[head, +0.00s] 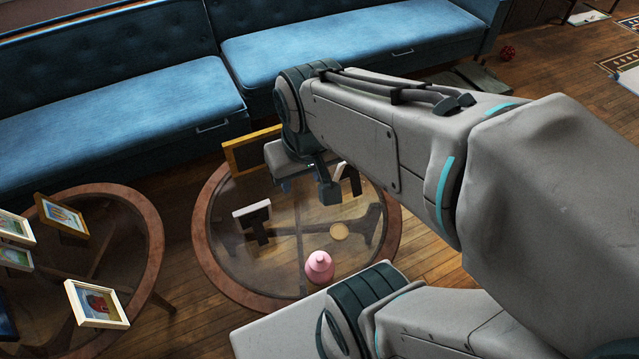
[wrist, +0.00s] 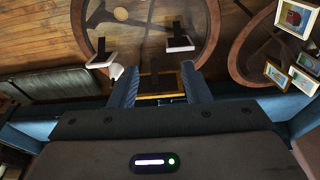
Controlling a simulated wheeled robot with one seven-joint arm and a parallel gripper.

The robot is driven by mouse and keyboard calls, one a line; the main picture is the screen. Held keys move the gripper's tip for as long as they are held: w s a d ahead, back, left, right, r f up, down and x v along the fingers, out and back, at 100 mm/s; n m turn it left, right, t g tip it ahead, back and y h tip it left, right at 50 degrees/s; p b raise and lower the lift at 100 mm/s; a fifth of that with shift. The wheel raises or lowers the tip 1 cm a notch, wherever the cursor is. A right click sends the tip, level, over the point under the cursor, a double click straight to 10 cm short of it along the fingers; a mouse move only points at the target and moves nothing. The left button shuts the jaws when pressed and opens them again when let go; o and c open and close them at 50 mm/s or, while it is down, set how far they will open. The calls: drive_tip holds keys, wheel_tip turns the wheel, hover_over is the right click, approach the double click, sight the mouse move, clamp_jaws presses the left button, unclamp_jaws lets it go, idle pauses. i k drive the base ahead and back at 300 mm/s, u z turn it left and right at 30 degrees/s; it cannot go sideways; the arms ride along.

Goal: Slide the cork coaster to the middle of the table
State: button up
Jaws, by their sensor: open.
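The cork coaster (head: 339,231) is a small tan disc lying flat on the round glass-topped table (head: 208,257), right of its centre. It also shows in the wrist view (wrist: 121,14), near the top edge. My gripper (head: 310,187) is over the far part of the table, beyond the coaster and apart from it. In the wrist view my gripper (wrist: 160,84) has its two fingers spread, with nothing held between them. My arm hides part of the table's far right side.
A white-edged frame (head: 252,213) stands left of centre, a yellow frame (head: 250,151) at the far edge, and another frame is partly behind my gripper. A blue sofa (head: 115,95) lies behind; a second table (head: 150,225) stands left.

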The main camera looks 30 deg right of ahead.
sight(338, 232)
drive_tip(key=k, duration=1)
drive_tip(key=u, duration=0.45)
drive_tip(key=i, duration=1.05)
drive_tip(key=z, duration=1.65)
